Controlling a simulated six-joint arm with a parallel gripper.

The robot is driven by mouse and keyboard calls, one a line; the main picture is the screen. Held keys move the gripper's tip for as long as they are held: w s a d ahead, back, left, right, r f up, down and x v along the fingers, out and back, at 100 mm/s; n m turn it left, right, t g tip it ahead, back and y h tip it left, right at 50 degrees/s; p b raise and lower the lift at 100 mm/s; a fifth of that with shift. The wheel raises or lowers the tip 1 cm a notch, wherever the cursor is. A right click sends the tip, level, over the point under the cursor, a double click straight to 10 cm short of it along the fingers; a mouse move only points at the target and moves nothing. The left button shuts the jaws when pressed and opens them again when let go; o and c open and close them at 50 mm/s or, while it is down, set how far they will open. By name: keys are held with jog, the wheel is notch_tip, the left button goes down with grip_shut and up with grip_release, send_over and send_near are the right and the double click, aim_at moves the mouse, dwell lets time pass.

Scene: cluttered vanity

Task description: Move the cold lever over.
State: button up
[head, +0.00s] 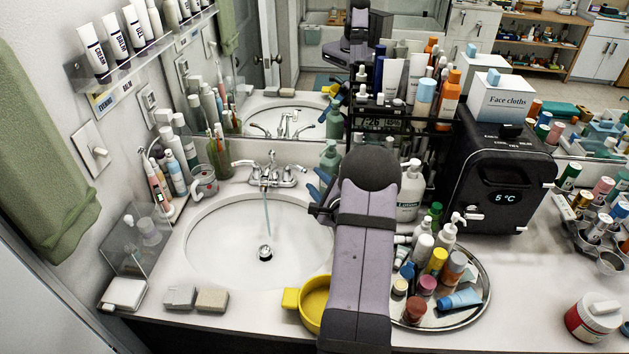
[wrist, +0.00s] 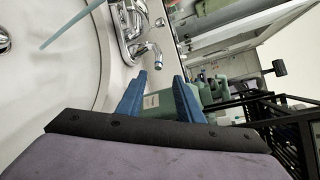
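The chrome faucet (head: 268,172) stands at the back of the sink, and a thin stream of water runs from its spout. Its right-hand lever (head: 295,169) points right; in the wrist view this lever (wrist: 148,52) ends in a bluish tip. I take it as the cold lever. The left-hand lever (head: 241,164) points left. My gripper (head: 318,183) is just right of and in front of the right-hand lever. In the wrist view my gripper (wrist: 160,76) has its two blue fingers apart, empty, with the lever tip a little beyond them, apart from both.
A green pump bottle (head: 330,158) stands close behind my fingers; it also shows between them in the wrist view (wrist: 158,103). A black rack (head: 390,118) with bottles stands to the right. A yellow bowl (head: 312,303) sits beside my arm. The sink basin (head: 215,225) is open to the left.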

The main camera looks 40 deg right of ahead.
aim_at(302, 171)
jog(key=shift+b+v, duration=0.55)
jog(key=shift+v, duration=2.15)
jog(key=w+d+r+g+h+b, duration=0.2)
jog(key=w+h+b, duration=0.4)
jog(key=w, duration=0.1)
jog(key=w+a+f+m+g+h+b, duration=0.1)
jog(key=w+a+f+g+h+b, duration=0.1)
jog(key=a+f+g+b, duration=0.1)
jog(key=shift+w+a+f+m+g+b, duration=0.3)
jog(key=shift+a+b, duration=0.05)
jog(key=shift+a, duration=0.55)
jog(key=shift+d, duration=0.15)
jog(key=shift+p+x, duration=1)
jog(key=shift+x, duration=2.55)
